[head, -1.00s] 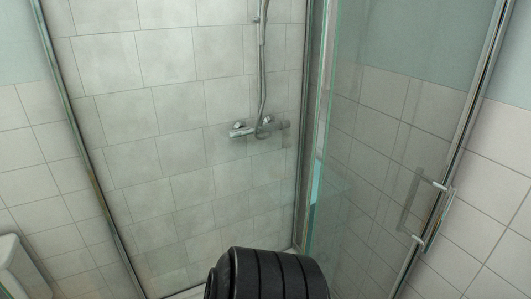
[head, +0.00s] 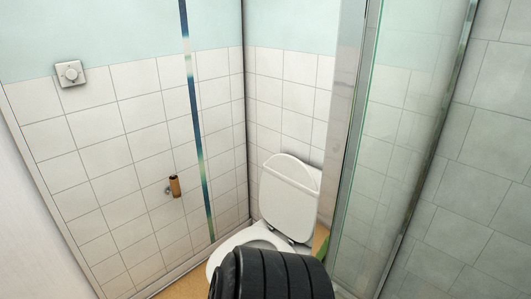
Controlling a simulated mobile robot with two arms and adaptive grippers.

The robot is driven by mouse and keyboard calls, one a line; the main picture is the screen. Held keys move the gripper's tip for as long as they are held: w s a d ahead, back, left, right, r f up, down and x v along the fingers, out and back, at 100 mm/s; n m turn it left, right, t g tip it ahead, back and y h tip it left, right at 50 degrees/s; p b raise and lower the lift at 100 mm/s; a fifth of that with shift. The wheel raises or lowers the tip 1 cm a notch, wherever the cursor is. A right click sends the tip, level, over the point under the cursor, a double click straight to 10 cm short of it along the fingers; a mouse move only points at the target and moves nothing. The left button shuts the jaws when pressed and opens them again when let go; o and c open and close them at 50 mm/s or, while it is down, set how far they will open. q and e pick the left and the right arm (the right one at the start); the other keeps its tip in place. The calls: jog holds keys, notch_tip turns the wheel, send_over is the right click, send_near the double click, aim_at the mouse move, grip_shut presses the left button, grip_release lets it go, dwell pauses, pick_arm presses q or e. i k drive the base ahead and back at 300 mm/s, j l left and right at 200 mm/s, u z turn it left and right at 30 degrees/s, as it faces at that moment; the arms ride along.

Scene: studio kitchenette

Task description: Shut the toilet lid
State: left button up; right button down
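The white toilet (head: 222,254) stands in the corner, low in the middle of the head view. Its lid (head: 288,205) appears raised, upright at the back of the bowl. The open bowl and seat show in front of it. The front right part of the toilet is hidden behind a black ribbed part of my own body. Neither of my grippers is in view.
A glass shower screen (head: 400,150) with a metal frame stands right of the toilet. A little tan floor (head: 172,285) shows left of the toilet.

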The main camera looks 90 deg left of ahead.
aim_at(288, 199)
jog(key=u, duration=2.5)
jog(key=i+j+z, duration=0.1)
jog(key=z, duration=0.3)
jog(key=j+z, duration=0.35)
jog(key=i+j+z, duration=0.1)
jog(key=z, duration=0.3)
